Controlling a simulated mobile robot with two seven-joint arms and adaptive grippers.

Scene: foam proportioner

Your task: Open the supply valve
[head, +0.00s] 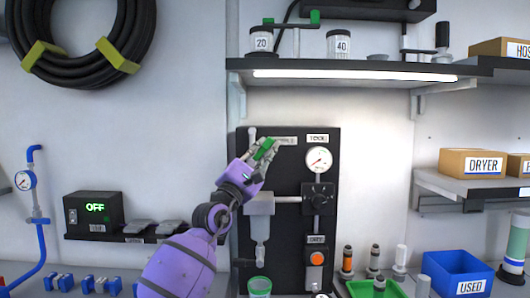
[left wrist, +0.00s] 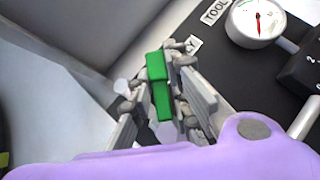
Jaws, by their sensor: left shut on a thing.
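The black panel (head: 328,215) stands against the wall below the lit shelf. My left gripper (head: 262,154) is at the panel's upper left, with its fingers on both sides of a green handle (head: 266,146). I take this to be the supply valve's handle; its small label is too blurred to read. In the left wrist view, the green handle (left wrist: 156,80) lies between the two grey fingers, which are shut on it. The gripper hides part of the valve body. My right gripper is not in view.
A round gauge (head: 319,159) and a black knob (head: 318,196) are right of the gripper, with an orange button (head: 317,258) lower down. The shelf (head: 350,68) overhangs the panel.

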